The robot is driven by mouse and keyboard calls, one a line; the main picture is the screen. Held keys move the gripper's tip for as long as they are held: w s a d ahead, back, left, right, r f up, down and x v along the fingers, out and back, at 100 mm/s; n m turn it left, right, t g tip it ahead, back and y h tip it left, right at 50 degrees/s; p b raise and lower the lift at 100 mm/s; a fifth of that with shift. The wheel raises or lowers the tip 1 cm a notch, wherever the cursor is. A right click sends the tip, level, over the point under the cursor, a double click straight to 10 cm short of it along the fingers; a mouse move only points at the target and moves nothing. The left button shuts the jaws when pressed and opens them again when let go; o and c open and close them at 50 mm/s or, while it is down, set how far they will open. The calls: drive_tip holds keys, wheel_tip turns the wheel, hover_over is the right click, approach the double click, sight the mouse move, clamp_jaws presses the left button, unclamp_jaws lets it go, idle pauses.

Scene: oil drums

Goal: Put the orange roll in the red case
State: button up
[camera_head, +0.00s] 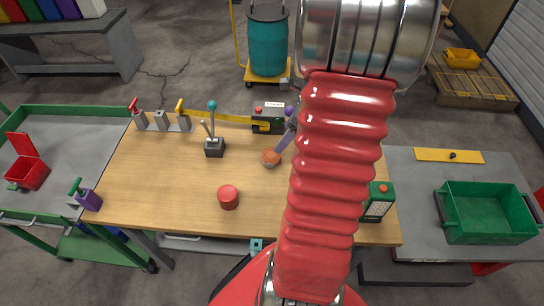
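A small round orange object, which looks like the orange roll (270,157), is on the wooden table just left of my red arm. A grey-purple bar (284,143) slants down to it from the arm's edge. This bar may be a finger of my gripper, but I cannot be sure. The rest of my gripper is hidden behind the arm, so I cannot tell whether it is open or holding the roll. The red case (28,174) sits with its lid up on the green-framed cart at the far left.
A red cylinder (228,197) and a black joystick box (214,148) stand on the table (165,190). Levers (160,120) and a yellow bar (222,117) line the back edge. A purple object (88,199) is at the left edge. A green tray (488,212) is at right.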

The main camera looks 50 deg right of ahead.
hover_over(271, 154)
drive_tip(key=s+d, duration=0.1)
drive_tip(key=s, duration=0.2)
drive_tip(key=shift+w+f, duration=0.15)
drive_tip(key=shift+f, duration=1.35)
drive_tip(key=shift+w+f, duration=0.1)
drive_tip(key=shift+f, duration=1.35)
drive_tip(key=shift+x, duration=2.6)
drive_tip(key=shift+s, duration=0.1)
drive_tip(key=shift+c, duration=0.6)
drive_tip(key=c, duration=1.2)
drive_tip(key=shift+r, duration=0.1)
wheel_tip(271, 154, up, 10)
drive_tip(key=shift+f, duration=0.1)
